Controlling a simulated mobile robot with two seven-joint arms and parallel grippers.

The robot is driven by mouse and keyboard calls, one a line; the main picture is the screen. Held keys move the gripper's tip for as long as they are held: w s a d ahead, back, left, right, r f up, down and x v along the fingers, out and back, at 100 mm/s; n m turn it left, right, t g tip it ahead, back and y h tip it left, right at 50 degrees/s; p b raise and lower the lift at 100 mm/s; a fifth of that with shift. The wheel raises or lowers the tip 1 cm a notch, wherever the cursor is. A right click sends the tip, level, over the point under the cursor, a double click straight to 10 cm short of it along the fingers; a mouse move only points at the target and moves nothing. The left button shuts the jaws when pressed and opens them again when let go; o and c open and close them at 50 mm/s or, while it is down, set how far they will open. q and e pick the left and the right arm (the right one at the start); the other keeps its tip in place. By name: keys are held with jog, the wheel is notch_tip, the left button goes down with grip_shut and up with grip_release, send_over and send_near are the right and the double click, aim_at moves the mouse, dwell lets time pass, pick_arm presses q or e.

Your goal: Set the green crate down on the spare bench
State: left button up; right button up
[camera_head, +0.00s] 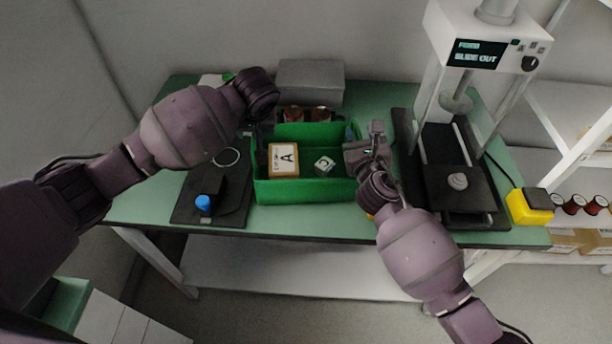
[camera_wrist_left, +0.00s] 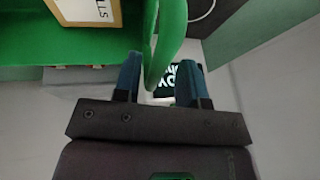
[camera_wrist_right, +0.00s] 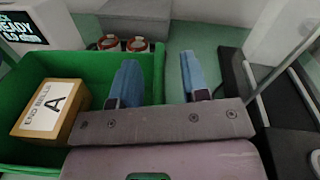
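The green crate (camera_head: 305,190) stands on the green-topped bench (camera_head: 300,222), between a black mat and a black-based machine. Inside it lie a tan box with a white label marked A (camera_head: 283,160) and a small pale cube (camera_head: 324,165). My left gripper (camera_head: 258,135) is at the crate's left wall; in the left wrist view its fingers (camera_wrist_left: 160,75) are apart with the green wall between them. My right gripper (camera_head: 372,140) is at the right wall; in the right wrist view its fingers (camera_wrist_right: 158,75) stand apart on either side of that wall. Which bench is the spare one, I cannot tell.
The machine (camera_head: 460,180) with a display stands right, close to my right arm. A grey box (camera_head: 310,80) and reddish spools (camera_head: 320,114) are behind. A green surface (camera_head: 65,303) shows lower left.

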pick_arm(q)
jog(key=shift+d+r, duration=0.1)
jog(key=shift+d, duration=0.05)
jog(key=shift+s+d+r, duration=0.1)
jog(key=shift+r, duration=0.15)
pick_arm(e)
jog(key=shift+a, duration=0.1)
jog(key=shift+s, duration=0.1)
pick_arm(q)
jog(key=v, duration=1.1)
pick_arm(e)
jog(key=s+d, duration=0.2)
jog(key=s, duration=0.9)
jog(key=shift+s, duration=0.35)
pick_arm(q)
jog(key=shift+s+r, duration=0.1)
